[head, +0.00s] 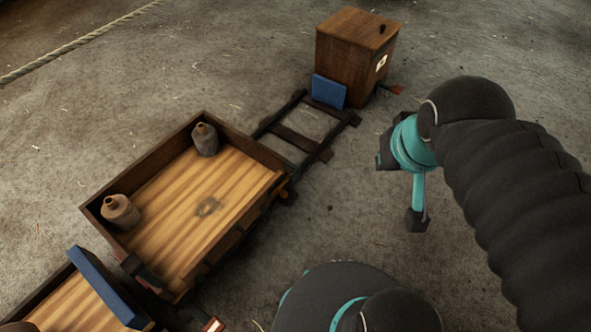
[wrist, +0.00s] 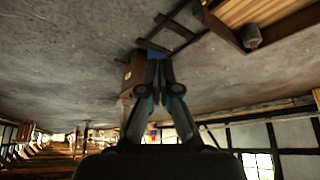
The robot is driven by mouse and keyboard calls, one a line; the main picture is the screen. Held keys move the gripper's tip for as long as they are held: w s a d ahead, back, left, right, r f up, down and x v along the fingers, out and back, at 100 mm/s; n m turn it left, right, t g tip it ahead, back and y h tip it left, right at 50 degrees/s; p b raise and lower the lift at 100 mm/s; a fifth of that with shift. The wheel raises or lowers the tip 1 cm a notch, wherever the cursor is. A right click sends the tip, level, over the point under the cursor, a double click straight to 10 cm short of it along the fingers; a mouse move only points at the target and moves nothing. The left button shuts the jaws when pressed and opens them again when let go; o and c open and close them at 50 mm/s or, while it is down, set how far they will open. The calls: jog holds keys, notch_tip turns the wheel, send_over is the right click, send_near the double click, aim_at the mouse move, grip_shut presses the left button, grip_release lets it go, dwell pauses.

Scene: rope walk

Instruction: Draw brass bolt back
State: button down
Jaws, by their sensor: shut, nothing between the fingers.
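I cannot make out a brass bolt for certain in either view. A small orange-brown fitting (head: 285,192) shows at the right end of the wooden cart, too small to identify. A reddish piece (head: 394,88) sticks out low beside the brown wooden box (head: 345,55). My gripper (wrist: 158,60) is shut and empty in the wrist view, its fingers together. The box (wrist: 131,72) shows partly hidden behind the fingers there. In the head view my gripper (head: 384,155) hangs above the floor, right of the rails and apart from box and cart.
The cart (head: 185,275) carries two grey-brown jugs, (head: 205,139) and (head: 122,211). Rails (head: 297,138) run from it to a blue panel (head: 328,92) against the box. Another cart with a blue board (head: 105,287) stands lower left. A rope (head: 80,42) crosses upper left. Floor right of the rails is clear.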

jog(key=w+a+f+m+g+y+b, duration=0.2)
jog(key=w+f+m+g, duration=0.1)
jog(key=w+f, duration=0.4)
jog(key=w+a+f+m+g+y+b, duration=0.1)
jog(key=w+a+f+m+g+b, duration=0.2)
jog(key=w, duration=0.6)
jog(key=w+f+m+g+y+b, duration=0.1)
jog(key=w+f, duration=0.4)
jog(key=f, duration=0.5)
jog(key=w+f+m+g+y+b, duration=0.1)
jog(key=w+f+m+g+y, duration=0.2)
jog(key=f, duration=0.8)
jog(key=shift+w+a+m, duration=0.35)
jog(key=shift+w+m, duration=0.45)
jog(key=shift+w, duration=0.4)
